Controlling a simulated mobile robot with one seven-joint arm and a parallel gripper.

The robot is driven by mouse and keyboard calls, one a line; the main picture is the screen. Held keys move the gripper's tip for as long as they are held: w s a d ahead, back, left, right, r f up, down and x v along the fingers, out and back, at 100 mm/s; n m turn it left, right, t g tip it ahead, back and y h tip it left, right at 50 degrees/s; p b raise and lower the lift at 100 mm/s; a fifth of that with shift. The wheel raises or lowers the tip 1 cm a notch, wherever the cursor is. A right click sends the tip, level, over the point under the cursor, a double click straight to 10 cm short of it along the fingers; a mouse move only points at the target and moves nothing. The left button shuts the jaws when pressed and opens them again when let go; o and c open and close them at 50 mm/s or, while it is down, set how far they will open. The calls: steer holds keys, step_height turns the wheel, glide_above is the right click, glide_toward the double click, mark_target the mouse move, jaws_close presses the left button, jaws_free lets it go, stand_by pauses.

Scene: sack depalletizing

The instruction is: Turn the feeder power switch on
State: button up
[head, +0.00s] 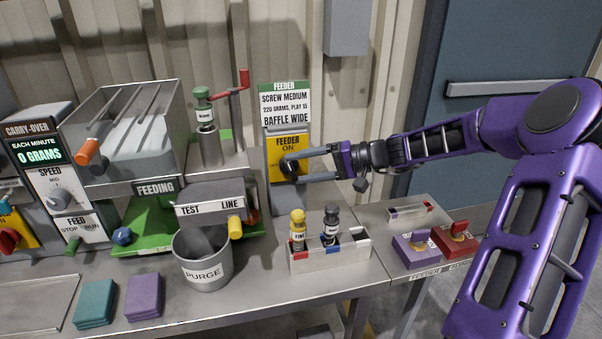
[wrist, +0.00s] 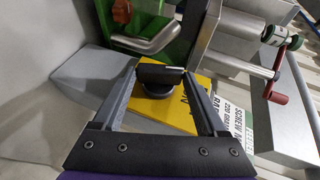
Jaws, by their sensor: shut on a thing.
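The feeder power switch is a black rotary knob (head: 289,170) on a yellow plate (head: 287,146) marked FEEDER, ON and OFF, below the white feeder sign. My gripper (head: 284,168) reaches in from the right at the plate. Its two fingers are on either side of the knob and shut on it. In the wrist view the knob's bar (wrist: 160,74) lies across between the fingertips of my gripper (wrist: 160,75). The fingers partly cover the plate's OFF side, and I cannot tell which mark the knob points to.
A feeder machine with a hopper (head: 130,125) stands left of the switch. A metal purge bucket (head: 203,262) and a white box (head: 335,257) with two small bottles stand in front. Purple and red blocks lie at right. The carry-over display (head: 50,152) reads 0 grams.

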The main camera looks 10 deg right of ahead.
steer(key=y, duration=0.1)
steer(key=f+m+y+b, duration=0.1)
steer(key=y, duration=0.1)
steer(key=shift+t+b, duration=0.3)
stand_by(0.5)
steer(key=o, duration=1.3)
steer(key=v, duration=1.7)
steer(key=shift+s+d+f+p, duration=0.15)
steer(key=shift+s+f+p, duration=0.05)
steer(key=shift+f+p, duration=0.2)
